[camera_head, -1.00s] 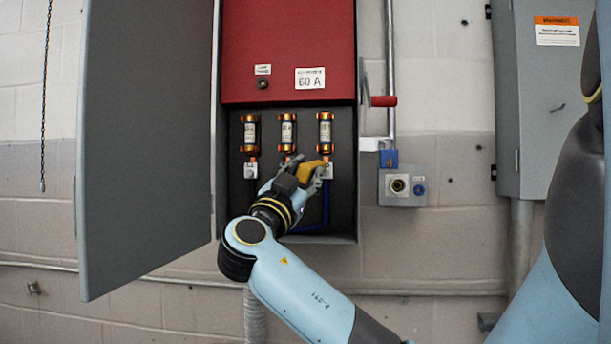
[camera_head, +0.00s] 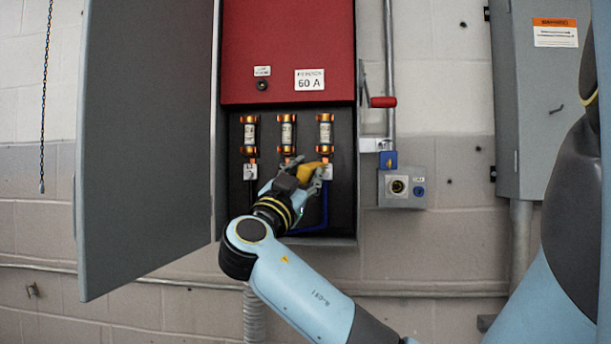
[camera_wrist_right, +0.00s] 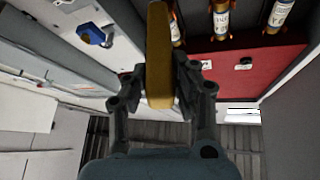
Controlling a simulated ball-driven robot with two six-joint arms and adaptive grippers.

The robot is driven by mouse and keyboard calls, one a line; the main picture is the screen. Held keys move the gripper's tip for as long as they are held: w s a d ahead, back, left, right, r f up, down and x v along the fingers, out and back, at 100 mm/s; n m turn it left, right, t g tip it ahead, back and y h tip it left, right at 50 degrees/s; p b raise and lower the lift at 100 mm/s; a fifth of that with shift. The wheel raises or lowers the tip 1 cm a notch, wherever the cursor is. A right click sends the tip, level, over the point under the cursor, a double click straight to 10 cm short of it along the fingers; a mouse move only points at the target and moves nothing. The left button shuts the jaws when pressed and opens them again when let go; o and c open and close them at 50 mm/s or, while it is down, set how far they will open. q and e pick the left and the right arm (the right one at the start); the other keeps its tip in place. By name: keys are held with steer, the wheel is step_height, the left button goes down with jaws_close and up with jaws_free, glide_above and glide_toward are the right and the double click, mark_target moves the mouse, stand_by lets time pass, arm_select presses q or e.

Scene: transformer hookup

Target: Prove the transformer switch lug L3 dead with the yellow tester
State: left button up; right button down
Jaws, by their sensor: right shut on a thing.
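The yellow tester (camera_head: 308,172) is held in my right gripper (camera_head: 304,178), inside the open switch box below the fuses. In the right wrist view, the tester (camera_wrist_right: 159,60) stands between the fingers of the right gripper (camera_wrist_right: 160,88), which are shut on it. In the head view the tester's end is at or very near the rightmost lug (camera_head: 328,171), under the right fuse; I cannot tell whether it touches. The leftmost lug (camera_head: 250,171) is clear, and the middle lug is hidden behind my gripper. My left gripper is not in view.
Three fuses, including the right one (camera_head: 326,131), stand in a row under the red cover (camera_head: 287,50). The grey door (camera_head: 145,140) hangs open at left. A red handle (camera_head: 383,102) and a grey socket box (camera_head: 402,188) are at right. A blue cable (camera_head: 318,222) runs below.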

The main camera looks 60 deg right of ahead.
steer(key=shift+b, duration=0.65)
stand_by(1.4)
steer(key=shift+s+a, duration=0.1)
steer(key=shift+a, duration=0.15)
steer(key=shift+s+a+f+b, duration=0.1)
steer(key=shift+s+a+b, duration=0.3)
steer(key=shift+a+b, duration=0.25)
steer(key=shift+s+a+b, duration=0.35)
steer(key=shift+a+b, duration=0.1)
steer(key=shift+a, duration=0.45)
steer(key=shift+s+a+f+b, duration=0.1)
steer(key=shift+s+a+b, duration=0.3)
steer(key=shift+a+b, duration=0.25)
steer(key=shift+s+a+r, duration=0.2)
steer(key=shift+s+a, duration=0.15)
steer(key=shift+a, duration=0.3)
